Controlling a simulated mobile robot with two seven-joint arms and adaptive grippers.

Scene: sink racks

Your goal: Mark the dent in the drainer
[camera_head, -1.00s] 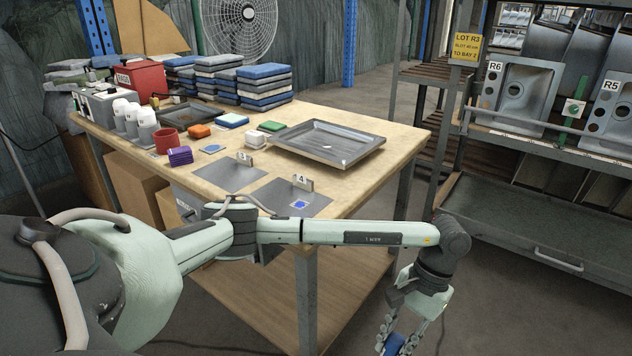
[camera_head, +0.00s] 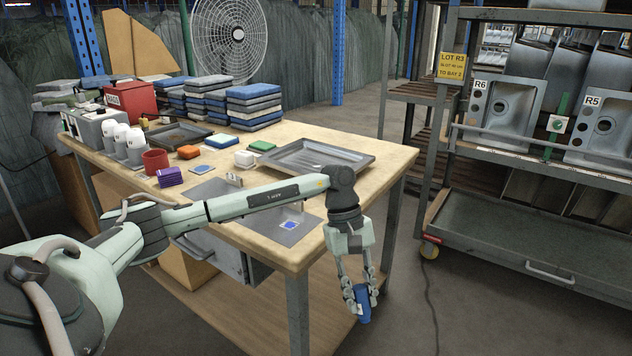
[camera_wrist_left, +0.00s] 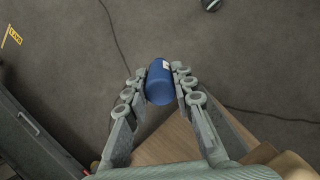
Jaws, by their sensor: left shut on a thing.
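A grey metal drainer (camera_head: 357,161) with a raised rim and a ribbed floor lies flat on the workbench toward its right end. I cannot make out a dent in it for certain. My left gripper (camera_head: 361,296) hangs pointing down in front of the bench's right corner, over the floor and below the tabletop. It is shut on a blue cylinder (camera_head: 364,308), probably a marker. The left wrist view shows this blue cylinder (camera_wrist_left: 159,86) between both fingers, with a small white label near its far end. My right gripper is not in view.
The bench top (camera_head: 388,163) also carries stacked pads (camera_head: 254,105), a red cup (camera_head: 155,161), small coloured blocks and a plate with a blue square (camera_head: 289,226). A rack with sinks (camera_head: 511,105) stands at the right.

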